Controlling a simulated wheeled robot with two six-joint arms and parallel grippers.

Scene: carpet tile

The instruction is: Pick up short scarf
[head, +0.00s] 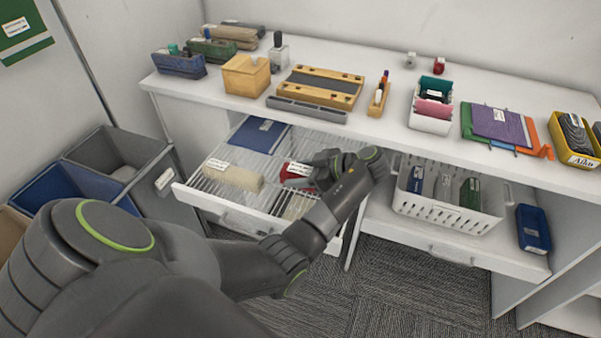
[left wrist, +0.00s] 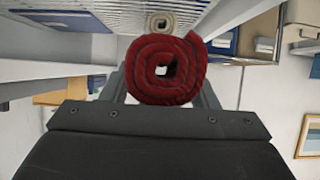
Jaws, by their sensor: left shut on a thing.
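The short scarf is a red, tightly rolled bundle. In the left wrist view the rolled red scarf (left wrist: 166,70) shows end-on between the fingers of my left gripper (left wrist: 163,85). In the head view my left gripper (head: 312,174) reaches over the open drawer (head: 225,208) and is shut on the red scarf (head: 294,174), which carries a white label. The gripper hides part of the scarf in the head view. I cannot tell whether the scarf touches the drawer bottom. My right gripper is not in view.
A cream roll (head: 233,176) and a blue flat item (head: 258,134) lie in the drawer. A white basket (head: 446,203) with several labelled items stands to the right. The desk top above holds a wooden box (head: 246,76) and other things.

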